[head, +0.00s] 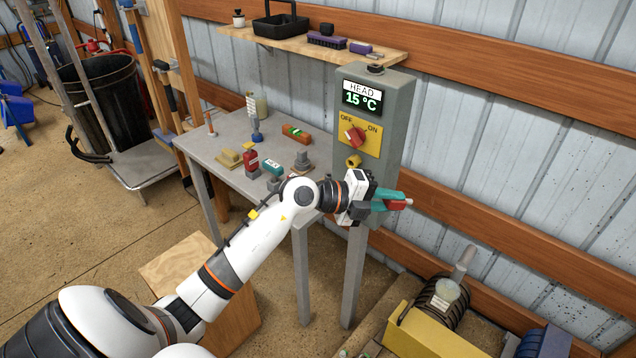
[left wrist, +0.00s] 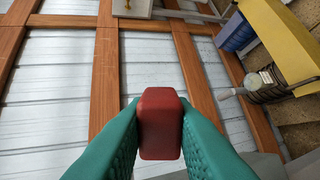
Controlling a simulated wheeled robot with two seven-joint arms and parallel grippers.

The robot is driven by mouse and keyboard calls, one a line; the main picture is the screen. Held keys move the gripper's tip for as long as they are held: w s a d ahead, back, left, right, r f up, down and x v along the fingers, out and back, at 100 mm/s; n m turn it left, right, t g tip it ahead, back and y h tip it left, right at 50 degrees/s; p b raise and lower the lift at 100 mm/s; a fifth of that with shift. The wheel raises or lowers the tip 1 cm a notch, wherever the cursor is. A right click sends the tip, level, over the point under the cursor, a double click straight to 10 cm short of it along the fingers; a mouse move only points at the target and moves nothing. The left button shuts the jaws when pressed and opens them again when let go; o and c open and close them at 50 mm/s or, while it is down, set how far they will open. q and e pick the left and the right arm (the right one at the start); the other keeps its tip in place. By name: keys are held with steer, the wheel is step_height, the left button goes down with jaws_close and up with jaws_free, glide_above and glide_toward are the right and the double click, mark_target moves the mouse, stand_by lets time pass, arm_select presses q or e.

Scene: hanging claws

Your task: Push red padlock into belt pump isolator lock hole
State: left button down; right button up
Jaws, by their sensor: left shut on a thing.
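The isolator is a grey post-mounted box (head: 392,120) with a yellow plate (head: 371,141) marked OFF and ON and a red rotary switch (head: 355,136). A small yellow part (head: 353,161) sits below the plate. I cannot make out the lock hole. My left gripper (head: 398,202) has teal fingers and is in front of and below the switch, pointing right, apart from the yellow plate. It is shut on the red padlock (left wrist: 161,124), a rounded red block between the fingers in the left wrist view. The fingers mostly hide the padlock in the head view. My right gripper is not in view.
A grey table (head: 222,143) left of the isolator holds several small items, including a red one (head: 250,162). A wooden shelf (head: 290,40) is above. A yellow box (head: 425,335) and a coil (head: 440,300) are on the floor at lower right.

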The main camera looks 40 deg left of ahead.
arm_select(q)
steer(key=s+a+f+n+t+y+p, duration=0.1)
steer(key=a+f+n+t+y, duration=0.1)
steer(key=a, duration=0.6)
steer(key=s+a+f+n+t+y, duration=0.1)
steer(key=a+n+t+y, duration=0.3)
steer(key=a, duration=0.4)
steer(key=n+y, duration=0.1)
steer(key=y, duration=0.1)
steer(key=shift+a+f+n+t+y+p, duration=0.3)
steer(key=shift+f+t+y+p, duration=0.05)
steer(key=shift+t+y, duration=0.05)
steer(key=shift+s, duration=0.15)
steer(key=shift+w+d+p, duration=0.15)
steer(key=shift+w, duration=1.25)
steer(key=shift+w+d+p, duration=0.15)
steer(key=shift+w, duration=1.25)
steer(key=shift+p, duration=0.4)
steer(key=shift+w, duration=0.2)
